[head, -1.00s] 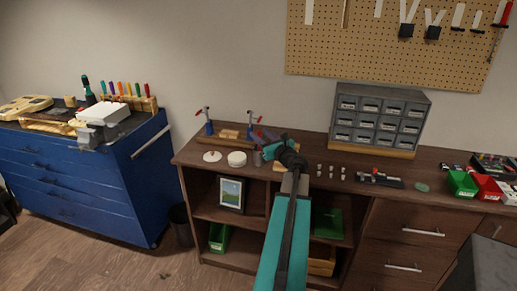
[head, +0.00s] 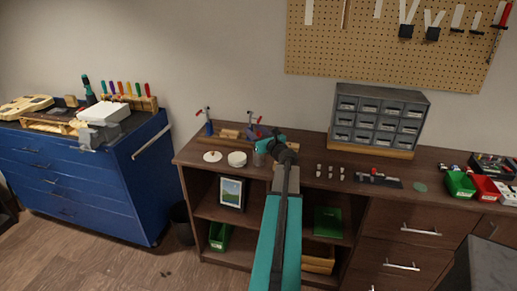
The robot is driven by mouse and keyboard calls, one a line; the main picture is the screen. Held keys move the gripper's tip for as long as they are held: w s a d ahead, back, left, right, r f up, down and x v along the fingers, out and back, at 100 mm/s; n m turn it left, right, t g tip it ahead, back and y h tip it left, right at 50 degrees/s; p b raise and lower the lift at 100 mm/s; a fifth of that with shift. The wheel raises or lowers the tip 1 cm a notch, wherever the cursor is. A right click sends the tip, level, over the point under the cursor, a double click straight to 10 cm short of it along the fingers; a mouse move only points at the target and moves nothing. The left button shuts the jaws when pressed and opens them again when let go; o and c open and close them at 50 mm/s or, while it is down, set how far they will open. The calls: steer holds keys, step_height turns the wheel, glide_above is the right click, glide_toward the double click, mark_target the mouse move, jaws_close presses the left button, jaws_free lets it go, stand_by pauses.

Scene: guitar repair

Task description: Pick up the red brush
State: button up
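My teal arm reaches forward over the wooden workbench (head: 305,158), and my gripper (head: 263,145) is at its far end, low over the back left part of the top. The fingers are small and partly hidden by the wrist, so I cannot tell whether they are open or shut. A small grey cup (head: 258,159) stands just below and beside the gripper. I cannot pick out the red brush with certainty; small red and purple bits show close behind the gripper, but they are too small to tell apart.
Two blue clamps with red handles, one at the left (head: 208,125), stand by a wooden block (head: 229,133). White round pieces (head: 237,159) lie left of the cup.

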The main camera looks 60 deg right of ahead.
stand_by(0.3)
jaws_close()
steer(key=shift+r, duration=0.1)
step_height(320, 180, up, 10)
steer(key=shift+b, duration=0.4)
stand_by(0.5)
stand_by(0.5)
